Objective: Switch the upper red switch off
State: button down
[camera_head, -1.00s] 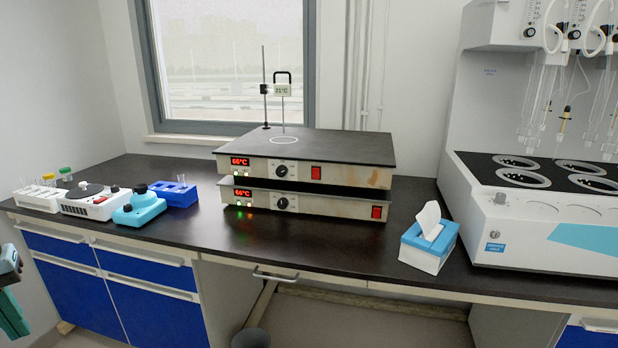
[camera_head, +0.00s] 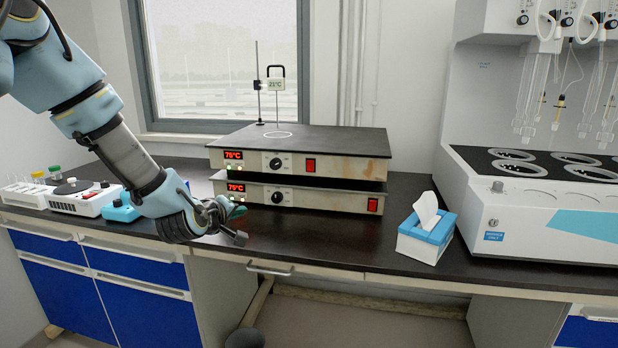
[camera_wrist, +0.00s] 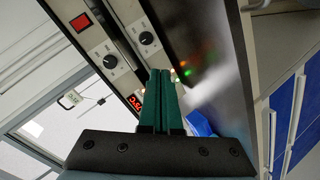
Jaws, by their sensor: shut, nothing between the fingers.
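Two hot plates are stacked on the black bench. The upper hot plate (camera_head: 340,163) has a red switch (camera_head: 310,165) right of its knob, and its display reads 75°C. The lower hot plate (camera_head: 330,197) has its own red switch (camera_head: 372,205) farther right, and its display also reads 75°C. My gripper (camera_head: 240,220) is in front of the lower unit's left end, left of both switches. In the wrist view its green fingers (camera_wrist: 163,80) are together and empty, with the plates' knobs and displays beyond them.
A tissue box (camera_head: 427,235) stands on the bench right of the hot plates, and a large white distiller (camera_head: 540,220) is beyond it. Small lab devices (camera_head: 85,197) are at the left, partly behind my arm. The bench before the switches is clear.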

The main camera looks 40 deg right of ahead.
aim_at(311, 163)
jog(key=s+d+r+n+t+h, duration=0.1)
jog(key=s+d+r+n+h, duration=0.1)
jog(key=d, duration=0.4)
jog(key=s+d+r+n+t+h+b, duration=0.1)
jog(key=s+d+r+n+t+h, duration=0.1)
jog(key=s+d, duration=0.4)
jog(key=n+h, duration=0.1)
jog(key=n, duration=0.1)
jog(key=shift+d+n, duration=0.3)
jog(key=shift+d, duration=0.05)
jog(key=shift+d, duration=0.1)
jog(key=p+x, duration=0.3)
jog(key=x, duration=0.9)
jog(key=shift+w+d+r+p, duration=0.1)
jog(key=shift+w+r+p, duration=0.1)
jog(key=shift+p, duration=0.15)
jog(key=shift+w+d, duration=0.35)
jog(key=shift+d, duration=0.2)
